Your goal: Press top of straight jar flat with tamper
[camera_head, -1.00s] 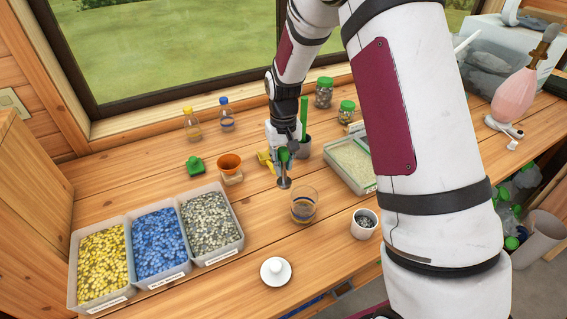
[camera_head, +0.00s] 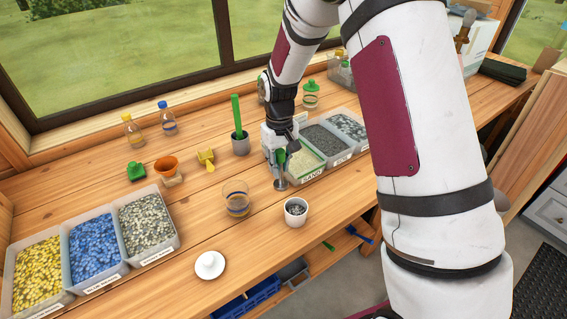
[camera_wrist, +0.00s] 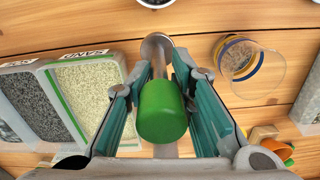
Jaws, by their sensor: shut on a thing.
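The straight jar (camera_head: 236,203) is a clear open glass with blue and yellow bands. It stands upright on the bench and also shows at upper right in the wrist view (camera_wrist: 252,70). My gripper (camera_head: 279,158) is shut on the tamper, which has a green handle (camera_wrist: 162,112) and a round metal foot (camera_head: 280,185). The tamper hangs foot down to the right of the jar, apart from it, by the front of the sand tray. The head view does not make clear whether the foot touches the bench. The surface inside the jar is hard to make out.
The sand tray (camera_head: 310,176) is beside my gripper. A white lid (camera_head: 210,267) lies in front; pebble trays (camera_head: 98,288) stand left. An orange funnel (camera_head: 166,167) is behind. Bare bench surrounds the jar.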

